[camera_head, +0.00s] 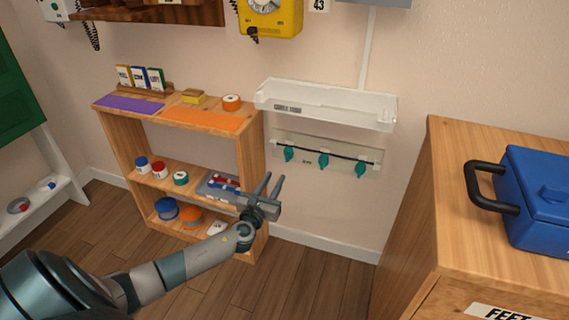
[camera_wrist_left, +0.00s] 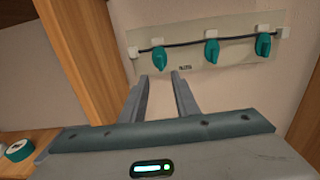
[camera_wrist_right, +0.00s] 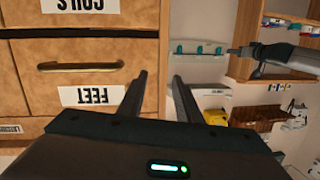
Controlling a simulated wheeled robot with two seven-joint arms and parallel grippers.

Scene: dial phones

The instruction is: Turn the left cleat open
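A pale wall plate (camera_head: 300,146) carries a dark cable and three teal cleats in a row. The left cleat (camera_head: 289,154) hangs pointing down; it also shows in the left wrist view (camera_wrist_left: 158,56). The middle cleat (camera_head: 323,160) and right cleat (camera_head: 360,170) hang alike. My left gripper (camera_head: 272,186) is open and empty, below and left of the left cleat, not touching it. In the left wrist view its fingers (camera_wrist_left: 162,80) point up toward the plate, just under the left cleat. My right gripper (camera_wrist_right: 161,80) is open and empty, facing a wooden drawer front.
A white shelf tray (camera_head: 330,108) is fixed above the plate. A wooden shelf unit (camera_head: 250,150) with tape rolls and cans stands just left of the plate. A wooden cabinet (camera_head: 415,200) with a blue toolbox (camera_head: 540,200) stands at right. The wall below the plate is bare.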

